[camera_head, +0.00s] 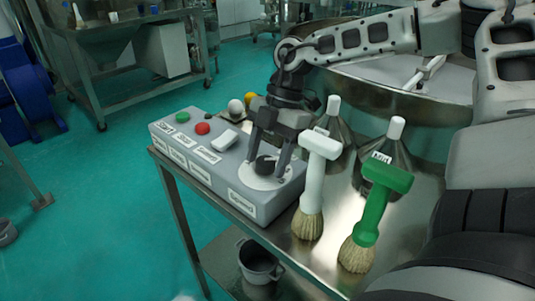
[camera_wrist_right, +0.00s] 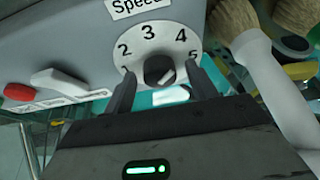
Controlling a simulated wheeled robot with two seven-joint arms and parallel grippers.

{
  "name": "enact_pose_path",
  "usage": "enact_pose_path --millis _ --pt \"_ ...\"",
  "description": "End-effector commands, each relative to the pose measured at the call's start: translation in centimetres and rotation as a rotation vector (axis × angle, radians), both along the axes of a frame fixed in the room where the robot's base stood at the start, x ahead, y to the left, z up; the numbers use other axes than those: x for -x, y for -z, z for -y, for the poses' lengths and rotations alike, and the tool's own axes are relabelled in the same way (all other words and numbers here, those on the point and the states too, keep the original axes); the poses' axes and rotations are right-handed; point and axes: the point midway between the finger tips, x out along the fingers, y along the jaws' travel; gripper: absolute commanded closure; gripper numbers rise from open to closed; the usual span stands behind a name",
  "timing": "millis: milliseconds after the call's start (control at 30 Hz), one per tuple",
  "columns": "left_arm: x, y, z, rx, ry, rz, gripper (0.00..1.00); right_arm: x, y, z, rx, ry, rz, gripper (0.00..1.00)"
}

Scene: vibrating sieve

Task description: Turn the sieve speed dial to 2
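The speed dial is a black knob (camera_wrist_right: 158,70) on a round white plate (camera_wrist_right: 150,36) marked with numbers. In the head view the knob (camera_head: 265,165) sits at the near right end of the grey control box (camera_head: 226,193). My right gripper (camera_head: 268,162) is open, its fingers on either side of the knob with gaps visible in the wrist view (camera_wrist_right: 162,78). My left gripper is out of view.
The box also carries a red button (camera_head: 203,128), a green button (camera_head: 182,117) and a white switch (camera_head: 225,140). A white-handled brush (camera_head: 314,180) and a green-handled brush (camera_head: 374,205) stand close to its right. A metal sieve (camera_head: 400,95) is behind.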

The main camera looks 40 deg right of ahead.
Motion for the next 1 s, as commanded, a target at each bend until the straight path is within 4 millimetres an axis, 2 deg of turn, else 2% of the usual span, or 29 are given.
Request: enact_pose_path --millis 33,133,167,567,1000 --pt "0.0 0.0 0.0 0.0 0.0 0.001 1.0 0.0 0.0 0.0 0.0 0.0 0.0 0.54" --pt "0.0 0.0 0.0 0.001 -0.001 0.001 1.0 0.0 0.0 0.0 0.0 0.0 0.0 0.82" --pt "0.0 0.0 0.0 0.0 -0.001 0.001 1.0 0.0 0.0 0.0 0.0 0.0 0.0 0.87" --pt "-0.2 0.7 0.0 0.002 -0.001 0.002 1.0 -0.1 0.2 0.0 0.002 -0.055 0.0 0.87" --pt "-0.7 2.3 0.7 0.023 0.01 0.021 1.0 -0.3 0.4 -0.1 0.004 -0.396 -0.001 0.87"
